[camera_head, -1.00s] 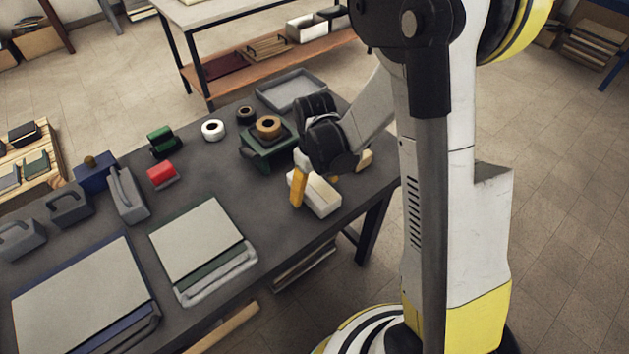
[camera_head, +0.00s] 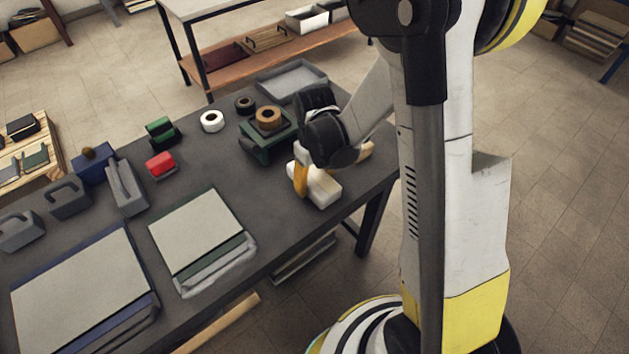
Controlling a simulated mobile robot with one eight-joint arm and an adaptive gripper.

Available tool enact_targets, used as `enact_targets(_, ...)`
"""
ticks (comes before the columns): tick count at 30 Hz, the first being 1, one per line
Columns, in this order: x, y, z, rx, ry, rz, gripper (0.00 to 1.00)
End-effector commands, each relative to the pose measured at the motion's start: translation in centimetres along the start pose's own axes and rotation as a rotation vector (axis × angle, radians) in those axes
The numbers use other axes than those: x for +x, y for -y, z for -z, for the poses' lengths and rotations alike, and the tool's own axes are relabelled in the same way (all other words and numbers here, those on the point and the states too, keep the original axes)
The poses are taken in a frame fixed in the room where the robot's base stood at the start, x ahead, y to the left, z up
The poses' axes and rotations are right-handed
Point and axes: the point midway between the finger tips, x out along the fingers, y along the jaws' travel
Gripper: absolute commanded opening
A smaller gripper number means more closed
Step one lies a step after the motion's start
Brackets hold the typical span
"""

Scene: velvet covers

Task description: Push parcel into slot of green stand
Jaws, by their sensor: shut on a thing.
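The green stand (camera_head: 256,153) is on the dark table near its far right part, with a brown tape roll (camera_head: 268,117) on top. Its slot cannot be made out. A cream-white parcel (camera_head: 322,190) is at the table's right front side, to the right of and nearer than the stand. My gripper (camera_head: 307,180) points down at the parcel, with an orange-yellow part showing at its left. It is shut on the parcel, though the black wrist hides much of the grip. Whether the parcel touches the table is unclear.
A grey tray (camera_head: 292,80) lies behind the stand. White (camera_head: 212,121) and black (camera_head: 245,105) rolls sit to its left. The table between pad and stand is clear.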

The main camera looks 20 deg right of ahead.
Motion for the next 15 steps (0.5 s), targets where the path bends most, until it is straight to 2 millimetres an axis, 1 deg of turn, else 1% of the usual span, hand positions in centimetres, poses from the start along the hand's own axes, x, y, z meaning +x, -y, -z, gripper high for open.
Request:
enact_targets(7, 0.0, 0.0, 0.3, 0.0, 0.0, 0.0, 0.2)
enact_targets(15, 0.0, 0.0, 1.7, -0.001, 0.0, 0.0, 0.2)
